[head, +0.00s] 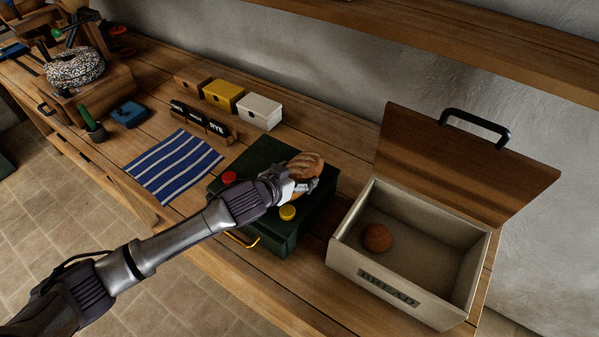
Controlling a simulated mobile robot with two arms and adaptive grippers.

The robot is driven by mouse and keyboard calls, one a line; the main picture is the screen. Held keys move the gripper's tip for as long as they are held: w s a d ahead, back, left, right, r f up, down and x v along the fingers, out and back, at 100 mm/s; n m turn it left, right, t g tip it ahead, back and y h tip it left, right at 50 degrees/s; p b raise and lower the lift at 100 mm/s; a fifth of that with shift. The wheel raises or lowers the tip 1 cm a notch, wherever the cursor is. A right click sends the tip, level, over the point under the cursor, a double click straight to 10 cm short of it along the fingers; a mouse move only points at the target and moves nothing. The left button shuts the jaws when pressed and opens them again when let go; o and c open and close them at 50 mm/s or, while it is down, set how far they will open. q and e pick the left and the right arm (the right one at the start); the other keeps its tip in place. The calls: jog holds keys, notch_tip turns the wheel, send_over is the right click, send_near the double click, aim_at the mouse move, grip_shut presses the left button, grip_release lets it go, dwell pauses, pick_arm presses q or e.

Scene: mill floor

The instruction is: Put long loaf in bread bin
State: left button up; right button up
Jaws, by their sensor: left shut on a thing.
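The brown loaf (306,165) with a scored crust is at my left gripper (297,186), above the dark green box. My left gripper is shut on the loaf, and its fingers hide part of it. The bread bin (345,257) is a cream box marked BREAD, standing to the right of the gripper. Its wooden lid (455,165) with a black handle is swung up and open. A small round brown roll (377,237) lies inside the bin. My right gripper is not in view.
The dark green box (262,165) has red and yellow knobs. A striped blue cloth (174,166), label blocks (203,121) and small brown, yellow and white boxes (260,111) lie to the left. A wooden shelf (470,40) runs overhead. Bare bench lies between green box and bin.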

aim_at(297, 167)
pick_arm(q)
notch_tip(297, 167, up, 10)
jog(key=shift+f+b, duration=0.1)
jog(key=shift+b, duration=0.75)
jog(key=s+a+n+t+y+b, duration=0.1)
jog(key=s+a+n+y, duration=0.2)
jog(key=s+a, duration=0.3)
jog(key=s+a+n+t+y+b, duration=0.1)
jog(key=s+a+n+y, duration=0.2)
jog(key=a, duration=0.9)
jog(key=s, duration=0.3)
jog(key=shift+s+a+n+y, duration=0.25)
jog(key=shift+s+n+y, duration=0.15)
